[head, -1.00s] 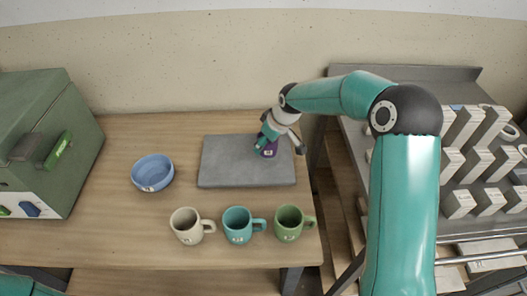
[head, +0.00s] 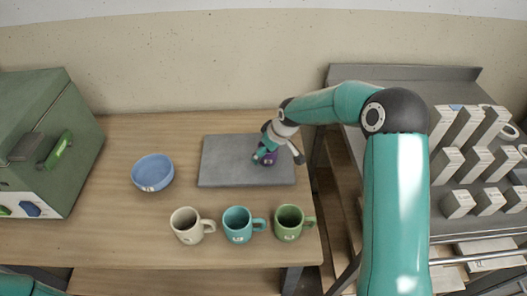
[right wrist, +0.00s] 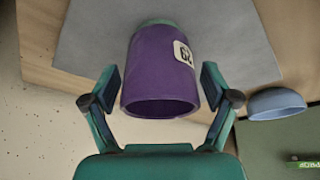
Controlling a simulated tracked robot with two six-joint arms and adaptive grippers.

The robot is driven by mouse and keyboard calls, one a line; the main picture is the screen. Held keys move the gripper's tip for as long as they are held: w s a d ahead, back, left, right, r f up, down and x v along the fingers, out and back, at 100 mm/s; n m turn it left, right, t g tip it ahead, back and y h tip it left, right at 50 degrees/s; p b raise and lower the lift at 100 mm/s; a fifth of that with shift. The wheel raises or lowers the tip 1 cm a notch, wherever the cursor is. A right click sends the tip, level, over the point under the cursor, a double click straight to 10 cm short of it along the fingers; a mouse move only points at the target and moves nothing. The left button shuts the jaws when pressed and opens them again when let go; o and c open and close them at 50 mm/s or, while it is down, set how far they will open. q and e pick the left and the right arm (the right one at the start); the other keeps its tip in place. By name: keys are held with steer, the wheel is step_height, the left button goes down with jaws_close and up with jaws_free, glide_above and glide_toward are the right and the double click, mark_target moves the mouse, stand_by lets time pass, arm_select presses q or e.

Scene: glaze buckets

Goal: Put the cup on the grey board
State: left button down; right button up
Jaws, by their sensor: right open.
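A purple cup (head: 268,159) with a white number label is over the right part of the grey board (head: 220,165). In the right wrist view the cup (right wrist: 160,70) shows its dark open mouth toward me and a green far end against the board (right wrist: 90,40). My right gripper (head: 278,158) is at the cup and partly hides it in the head view. Its fingers (right wrist: 160,88) are spread on both sides of the cup, with gaps visible. The cup looks upright on the board. My left gripper is out of view.
Cream (head: 186,226), teal (head: 237,225) and green (head: 289,222) mugs stand in a row in front of the board. A blue bowl (head: 152,172) is left of it, and a green box-like unit (head: 45,135) is farther left. A rack of grey blocks (head: 460,165) is at right.

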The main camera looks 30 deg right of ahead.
steer(key=shift+r, duration=0.1)
steer(key=v, duration=1.2)
steer(key=shift+b, duration=0.35)
steer(key=shift+w, duration=0.1)
